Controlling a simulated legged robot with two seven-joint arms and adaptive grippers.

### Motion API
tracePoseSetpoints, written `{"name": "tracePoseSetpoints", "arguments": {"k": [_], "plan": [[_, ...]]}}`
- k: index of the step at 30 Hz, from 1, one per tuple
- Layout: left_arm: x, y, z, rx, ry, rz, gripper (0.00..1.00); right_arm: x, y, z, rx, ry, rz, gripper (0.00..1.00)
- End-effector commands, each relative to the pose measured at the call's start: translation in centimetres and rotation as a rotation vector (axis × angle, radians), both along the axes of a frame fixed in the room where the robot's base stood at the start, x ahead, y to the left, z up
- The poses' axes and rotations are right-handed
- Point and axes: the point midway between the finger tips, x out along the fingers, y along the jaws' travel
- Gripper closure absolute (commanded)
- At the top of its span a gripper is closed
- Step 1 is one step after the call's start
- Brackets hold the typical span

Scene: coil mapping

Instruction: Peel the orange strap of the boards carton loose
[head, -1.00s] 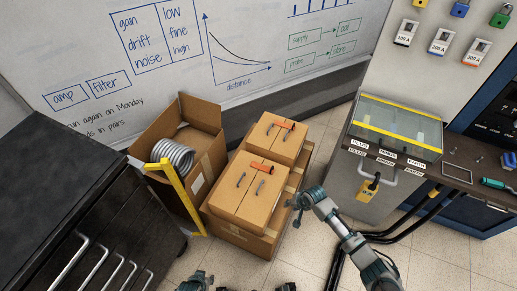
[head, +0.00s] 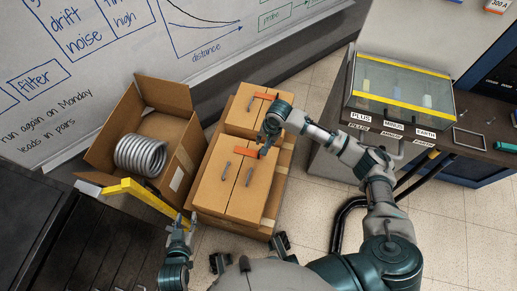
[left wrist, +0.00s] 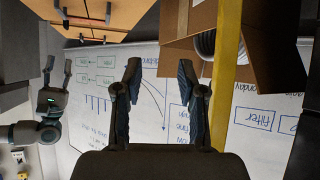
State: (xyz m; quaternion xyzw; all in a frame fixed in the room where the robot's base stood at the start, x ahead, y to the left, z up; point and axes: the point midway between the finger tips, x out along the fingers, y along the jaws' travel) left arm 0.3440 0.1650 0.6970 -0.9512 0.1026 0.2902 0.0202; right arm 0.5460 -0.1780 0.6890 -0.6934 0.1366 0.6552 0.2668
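Two tan cartons sit side by side, each with an orange strap on top; I cannot tell which is the boards carton. The near carton (head: 212,190) has its strap (head: 236,152) across the lid's far end, with two grey handles on the lid. The far carton (head: 240,117) has its strap (head: 263,97) lying flat. My right gripper (head: 264,152) is over the right end of the near strap; contact is unclear. Its fingers look apart in the left wrist view (left wrist: 58,66). My left gripper (head: 181,222) is open and empty beside the yellow bar's lower end; its fingers also show in the left wrist view (left wrist: 160,80).
An open box (head: 184,170) with a silver coil (head: 141,155) stands left of the cartons. A yellow bar (head: 150,197) angles in front of it. A dark cabinet (head: 30,220) is at left. A glass-topped case (head: 400,95) is at right. Floor right of the cartons is clear.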

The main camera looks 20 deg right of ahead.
Motion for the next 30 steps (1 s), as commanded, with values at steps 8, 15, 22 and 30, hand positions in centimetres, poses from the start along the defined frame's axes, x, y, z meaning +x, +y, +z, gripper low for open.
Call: {"name": "tracePoseSetpoints", "arguments": {"k": [8,15,22,30], "plan": [[3.3,-1.6,3.9,-0.093,-0.334,-0.008,0.6,0.5,0.9,-5.7,-0.001,0.003,0.0,0.65],[4.2,-2.2,7.2,-0.154,-0.551,-0.01,0.6,0.8,1.5,-8.6,0.0,0.001,0.0,0.65],[4.3,-2.4,8.5,-0.174,-0.626,-0.01,0.6,1.0,1.5,-9.4,-0.001,-0.001,0.001,0.65],[4.3,-2.4,8.6,-0.175,-0.629,-0.009,0.6,1.0,1.5,-9.3,0.0,-0.002,0.001,0.75]]}}
